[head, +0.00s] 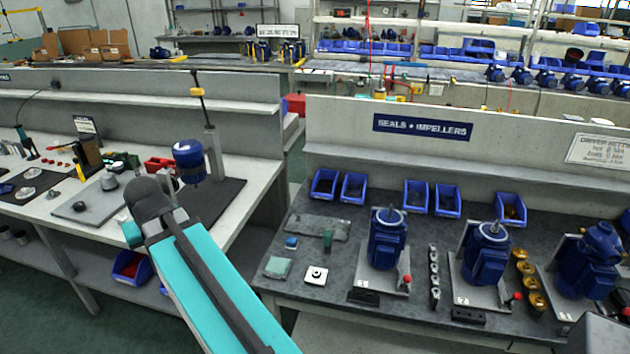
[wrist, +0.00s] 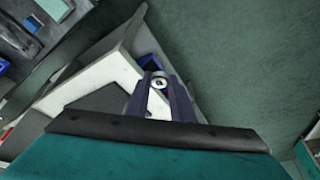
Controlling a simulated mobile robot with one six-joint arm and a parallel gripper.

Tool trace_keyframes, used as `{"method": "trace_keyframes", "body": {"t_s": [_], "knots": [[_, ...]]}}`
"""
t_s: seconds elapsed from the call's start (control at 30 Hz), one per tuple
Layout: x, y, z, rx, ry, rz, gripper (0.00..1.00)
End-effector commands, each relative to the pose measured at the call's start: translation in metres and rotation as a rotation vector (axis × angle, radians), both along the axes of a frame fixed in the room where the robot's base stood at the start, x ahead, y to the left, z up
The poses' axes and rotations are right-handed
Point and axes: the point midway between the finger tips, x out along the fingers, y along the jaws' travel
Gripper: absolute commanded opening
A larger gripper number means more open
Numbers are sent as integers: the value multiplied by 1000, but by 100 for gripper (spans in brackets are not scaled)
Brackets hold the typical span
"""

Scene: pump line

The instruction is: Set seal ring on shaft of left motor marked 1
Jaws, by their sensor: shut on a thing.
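In the wrist view my gripper (wrist: 159,93) is shut on a small pale ring with a dark centre, the seal ring (wrist: 160,82), held between the dark fingertips. In the head view my arm reaches over the gap by the left bench, and my gripper and the ring are hidden there. The left motor (head: 386,240), blue and upright, stands on a grey plate (head: 398,281) on the seals and impellers bench, well to the right of my arm. Its bare shaft (head: 390,209) points up. The plate's mark is too small to read surely.
A second motor (head: 486,252) marked 2 and a third motor (head: 592,262) stand further right. A white square with a dark centre (head: 316,275) lies left of the left motor. Blue bins (head: 416,196) line the back. A blue motor on a stand (head: 189,162) is on the left bench.

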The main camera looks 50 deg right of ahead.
Motion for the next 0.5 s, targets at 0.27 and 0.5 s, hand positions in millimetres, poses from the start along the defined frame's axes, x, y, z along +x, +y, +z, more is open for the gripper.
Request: {"method": "trace_keyframes", "body": {"t_s": [0.27,0.5], "knots": [[-13,-93,9,3,8,-233,3],[-35,-169,16,4,11,-428,3]]}}
